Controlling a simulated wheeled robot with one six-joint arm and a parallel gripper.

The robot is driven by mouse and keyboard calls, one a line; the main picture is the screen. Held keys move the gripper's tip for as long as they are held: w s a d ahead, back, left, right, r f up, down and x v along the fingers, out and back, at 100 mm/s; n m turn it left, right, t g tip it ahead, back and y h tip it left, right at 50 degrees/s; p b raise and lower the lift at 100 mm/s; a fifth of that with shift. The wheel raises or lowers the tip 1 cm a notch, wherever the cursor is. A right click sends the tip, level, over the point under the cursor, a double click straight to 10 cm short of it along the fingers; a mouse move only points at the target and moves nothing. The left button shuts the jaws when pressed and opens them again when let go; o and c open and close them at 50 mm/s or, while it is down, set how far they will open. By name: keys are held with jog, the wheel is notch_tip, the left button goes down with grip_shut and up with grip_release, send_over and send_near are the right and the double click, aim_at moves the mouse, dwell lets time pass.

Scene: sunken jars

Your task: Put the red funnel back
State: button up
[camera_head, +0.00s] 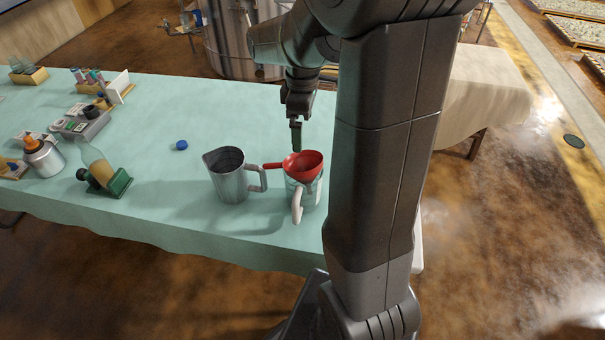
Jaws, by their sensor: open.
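The red funnel (308,164) sits in the mouth of a pale green jar with a light handle (297,204), near the front of the table. Its short red handle sticks out to the left. My gripper (297,142) points down just above the back left rim of the funnel. It is open, seen edge-on, so the gap between its fingers is hard to make out. I cannot tell whether a fingertip touches the rim. The funnel's spout is hidden inside the jar.
A grey metal pitcher (229,176) stands just left of the jar. A blue cap (182,145) lies farther left. My arm hides the table's right part.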

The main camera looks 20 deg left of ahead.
jog(key=shift+r, duration=0.15)
dwell(0.7)
notch_tip(320, 180, up, 10)
jog(key=p, duration=0.8)
jog(key=shift+f, duration=0.25)
notch_tip(320, 180, down, 8)
jog(key=b, duration=0.6)
jog(key=shift+r, duration=0.2)
jog(key=shift+f, duration=0.1)
